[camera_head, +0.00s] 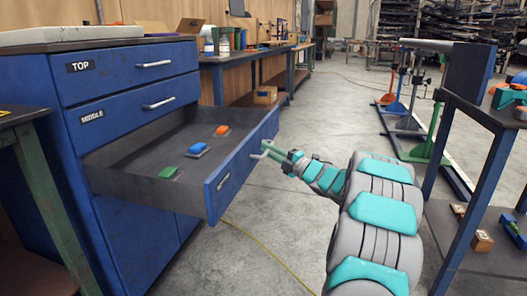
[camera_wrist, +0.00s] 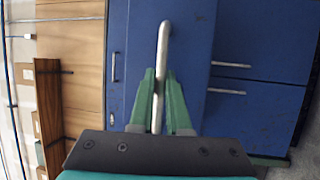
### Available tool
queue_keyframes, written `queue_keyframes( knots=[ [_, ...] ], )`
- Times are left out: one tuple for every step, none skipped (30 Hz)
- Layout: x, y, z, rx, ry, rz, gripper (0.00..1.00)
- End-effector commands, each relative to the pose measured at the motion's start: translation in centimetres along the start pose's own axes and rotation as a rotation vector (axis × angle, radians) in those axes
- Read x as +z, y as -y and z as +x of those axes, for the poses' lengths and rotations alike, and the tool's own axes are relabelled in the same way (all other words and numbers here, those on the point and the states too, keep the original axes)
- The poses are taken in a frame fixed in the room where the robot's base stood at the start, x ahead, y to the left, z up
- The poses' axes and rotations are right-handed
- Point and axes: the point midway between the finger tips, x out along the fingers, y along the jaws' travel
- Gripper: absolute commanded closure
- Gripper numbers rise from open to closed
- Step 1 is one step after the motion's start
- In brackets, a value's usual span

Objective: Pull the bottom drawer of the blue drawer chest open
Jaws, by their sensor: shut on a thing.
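The blue drawer chest (camera_head: 125,225) stands at the left in the head view. Its bottom drawer (camera_head: 230,176) is pulled well out, and its grey inside shows. The top drawer (camera_head: 130,69) and middle drawer (camera_head: 125,108) are shut. My gripper (camera_head: 268,149) is at the bottom drawer's front, shut on its metal handle (camera_wrist: 163,35). In the wrist view, the green fingers (camera_wrist: 159,75) lie on both sides of the handle bar. The part of the handle between the fingers is partly hidden.
A dark shelf stand (camera_head: 470,85) is close on the right. A yellow cable (camera_head: 265,250) lies on the floor.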

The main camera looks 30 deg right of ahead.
Motion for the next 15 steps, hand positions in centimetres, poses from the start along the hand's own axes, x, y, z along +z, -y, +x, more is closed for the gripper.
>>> queue_keyframes(
  knots=[
    [0.18, 0.03, -0.1, 0.0, 0.004, 0.001, 1.0],
    [0.18, 0.03, -0.1, 0.0, 0.004, 0.001, 1.0],
    [0.18, 0.02, -0.09, 0.0, 0.005, 0.001, 1.0],
    [0.18, 0.02, -0.09, 0.0, 0.005, 0.001, 1.0],
    [0.18, 0.01, -0.08, 0.0, 0.005, 0.001, 1.0],
    [0.18, 0.01, -0.08, 0.0, 0.005, 0.001, 1.0],
    [0.19, 0.0, -0.08, 0.0, 0.005, 0.001, 1.0],
    [0.19, 0.0, -0.08, 0.0, 0.005, 0.001, 1.0],
    [0.2, 0.0, -0.08, 0.0, 0.005, 0.0, 0.83],
    [0.2, 0.0, -0.07, 0.0, 0.005, 0.0, 0.8],
    [0.19, 0.0, -0.07, 0.0, 0.005, 0.0, 0.76],
    [0.17, 0.0, -0.06, 0.0, 0.004, 0.0, 0.72],
    [0.15, -0.01, -0.06, 0.001, 0.004, 0.0, 0.68],
    [0.14, -0.02, -0.05, 0.001, 0.004, 0.0, 0.65],
    [0.13, -0.01, -0.04, 0.001, 0.003, 0.0, 0.61]
  ],
)
